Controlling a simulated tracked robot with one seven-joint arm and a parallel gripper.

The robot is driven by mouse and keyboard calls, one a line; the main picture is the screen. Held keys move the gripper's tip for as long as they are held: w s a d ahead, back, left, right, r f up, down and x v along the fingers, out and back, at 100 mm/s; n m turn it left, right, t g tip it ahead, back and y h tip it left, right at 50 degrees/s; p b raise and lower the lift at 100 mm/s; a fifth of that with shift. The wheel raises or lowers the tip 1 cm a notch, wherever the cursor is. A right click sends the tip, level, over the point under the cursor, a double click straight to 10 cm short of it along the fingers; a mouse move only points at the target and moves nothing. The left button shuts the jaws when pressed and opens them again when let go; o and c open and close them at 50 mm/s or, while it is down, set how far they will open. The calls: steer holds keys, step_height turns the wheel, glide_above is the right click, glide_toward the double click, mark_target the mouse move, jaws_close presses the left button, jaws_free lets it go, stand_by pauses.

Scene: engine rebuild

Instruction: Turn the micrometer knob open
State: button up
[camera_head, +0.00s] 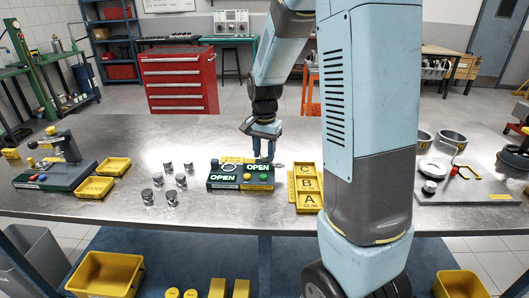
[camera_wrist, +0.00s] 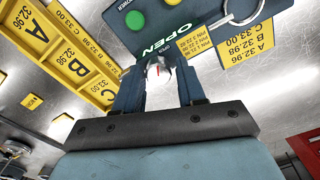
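The micrometer station (camera_head: 213,186) is a dark green block on the steel bench. It carries two lit OPEN signs, a silver ring-shaped frame, and yellow and green buttons. My gripper (camera_head: 264,156) points down at its right end. In the wrist view my gripper (camera_wrist: 161,82) has its two dark fingers apart, one on each side of a small silver-white knob (camera_wrist: 160,68) with a red mark. I cannot tell whether the fingers press on it. The wrist view also shows the station (camera_wrist: 168,18) with its OPEN sign, green button and silver ring (camera_wrist: 240,8).
A yellow tray marked A, B, C (camera_head: 309,200) stands close right of the station. Several metal pistons (camera_head: 172,198) stand to the left, with yellow trays (camera_head: 95,187) and a green press-like fixture (camera_head: 62,170) farther left. Parts on a grey plate (camera_head: 470,188) lie at the right.

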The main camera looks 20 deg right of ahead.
mark_target(264, 154)
steer(key=shift+o, duration=1.4)
step_height(264, 154, up, 14)
steer(key=shift+f, duration=0.15)
steer(key=s+r+n+t, duration=0.1)
steer(key=s+n+t, duration=0.1)
steer(key=s, duration=0.5)
steer(key=s+a+r+n+t, duration=0.1)
steer(key=s+n, duration=0.3)
steer(key=s, duration=0.4)
steer(key=s+r+n+t, duration=0.2)
steer(key=s, duration=0.6)
steer(key=shift+a+r+n+t, duration=0.2)
steer(key=shift+r+n+t, duration=0.1)
steer(key=shift+r+n, duration=0.1)
steer(key=shift+s, duration=0.1)
